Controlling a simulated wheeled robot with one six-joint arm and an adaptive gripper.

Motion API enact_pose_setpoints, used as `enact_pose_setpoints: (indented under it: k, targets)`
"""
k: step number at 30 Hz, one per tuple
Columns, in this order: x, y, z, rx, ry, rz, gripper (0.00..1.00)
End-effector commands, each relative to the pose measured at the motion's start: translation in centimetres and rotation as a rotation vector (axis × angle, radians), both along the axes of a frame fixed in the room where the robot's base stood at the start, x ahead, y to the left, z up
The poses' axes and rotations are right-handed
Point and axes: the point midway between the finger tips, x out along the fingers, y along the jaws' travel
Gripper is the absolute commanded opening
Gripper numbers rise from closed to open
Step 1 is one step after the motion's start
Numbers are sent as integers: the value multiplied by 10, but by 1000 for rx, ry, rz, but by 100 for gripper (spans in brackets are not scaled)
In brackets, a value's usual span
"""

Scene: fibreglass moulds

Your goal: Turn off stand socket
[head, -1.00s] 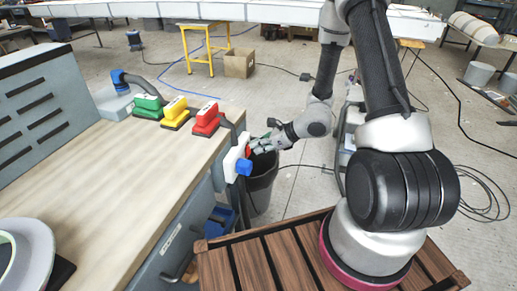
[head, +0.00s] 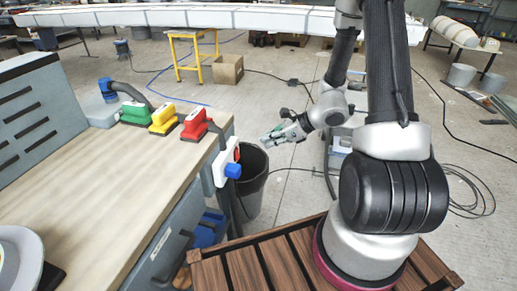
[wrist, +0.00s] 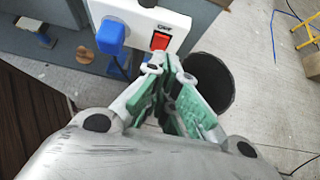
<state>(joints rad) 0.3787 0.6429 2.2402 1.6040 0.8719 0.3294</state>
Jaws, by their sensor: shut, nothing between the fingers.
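The stand socket is a white box (head: 219,166) on the right end of the workbench. A blue plug (head: 232,171) sits in it. In the wrist view the white socket (wrist: 178,20) fills the top middle, with the blue plug (wrist: 111,36) at left and a red rocker switch (wrist: 160,41) at right. A small dark label above the switch seems to read OFF. My gripper (head: 268,141) is shut and empty, to the right of the socket and apart from it. In the wrist view its green-padded fingers (wrist: 168,70) point at the switch area.
A dark bin (head: 252,185) stands on the floor below the gripper. Green (head: 135,114), yellow (head: 163,119) and red (head: 195,125) sanding blocks rest on the workbench (head: 110,180). A yellow stand (head: 193,52) and a cardboard box (head: 229,69) are behind. Cables lie on the floor.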

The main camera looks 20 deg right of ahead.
Motion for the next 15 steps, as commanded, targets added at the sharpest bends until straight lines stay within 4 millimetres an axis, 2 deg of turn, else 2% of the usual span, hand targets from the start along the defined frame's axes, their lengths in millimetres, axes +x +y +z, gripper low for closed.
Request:
enact_pose_setpoints:
  k: [6,15]
  targets:
    - [-10,-14,22,-1,-1,0,0]
    - [-13,-17,26,1,1,0,0]
